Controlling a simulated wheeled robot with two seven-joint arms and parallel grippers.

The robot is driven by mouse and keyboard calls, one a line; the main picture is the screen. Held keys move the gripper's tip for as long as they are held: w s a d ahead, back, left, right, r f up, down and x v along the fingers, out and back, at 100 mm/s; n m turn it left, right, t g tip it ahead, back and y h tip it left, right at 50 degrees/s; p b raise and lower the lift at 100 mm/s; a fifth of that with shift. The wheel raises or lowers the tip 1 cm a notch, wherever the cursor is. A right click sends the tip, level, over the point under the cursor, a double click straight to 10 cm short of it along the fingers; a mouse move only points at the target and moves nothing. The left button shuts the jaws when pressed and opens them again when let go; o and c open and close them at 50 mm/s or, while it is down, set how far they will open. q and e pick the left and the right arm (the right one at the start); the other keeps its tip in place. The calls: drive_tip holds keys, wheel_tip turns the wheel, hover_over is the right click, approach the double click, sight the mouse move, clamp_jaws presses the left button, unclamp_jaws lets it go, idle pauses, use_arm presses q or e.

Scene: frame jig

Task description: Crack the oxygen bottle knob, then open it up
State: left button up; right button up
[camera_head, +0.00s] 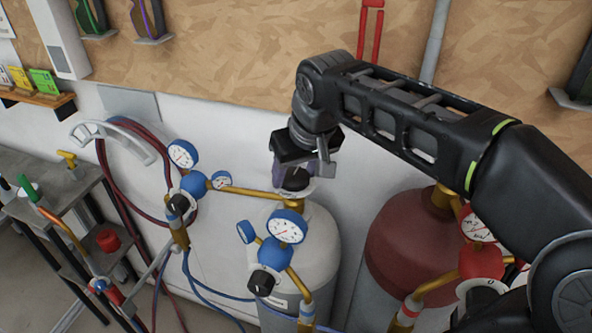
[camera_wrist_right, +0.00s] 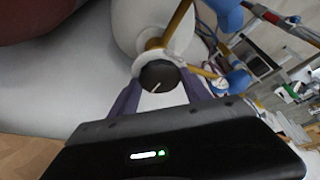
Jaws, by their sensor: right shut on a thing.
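The oxygen bottle (camera_head: 318,240) is the pale grey cylinder with blue gauges, standing against the wall in the head view. Its black knob (camera_head: 296,180) sits on top at the brass valve. In the right wrist view the knob (camera_wrist_right: 159,76) shows a white pointer line. My right gripper (camera_head: 292,172) reaches down over the bottle top, its purple fingers on either side of the knob. In the wrist view the right gripper (camera_wrist_right: 158,90) is shut on the knob. The arm and gripper hide part of the knob in the head view. My left gripper is not in view.
A dark red bottle (camera_head: 395,240) with red gauges stands close on the right, under my right arm. Blue gauges (camera_head: 286,227) and brass pipes crowd the oxygen bottle's front. A hose hanger (camera_head: 118,137) and a metal bench (camera_head: 65,205) are at left.

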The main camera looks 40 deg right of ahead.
drive_tip(key=c, duration=0.4)
drive_tip(key=shift+n, duration=0.4)
drive_tip(key=shift+d+n+y+b, duration=0.1)
drive_tip(key=shift+n+y+b, duration=0.4)
drive_tip(key=shift+n, duration=0.4)
drive_tip(key=shift+d+n+y, duration=0.15)
drive_tip(key=shift+n+y, duration=0.45)
drive_tip(key=shift+n, duration=1)
drive_tip(key=o, duration=1.4)
drive_tip(key=shift+c, duration=0.2)
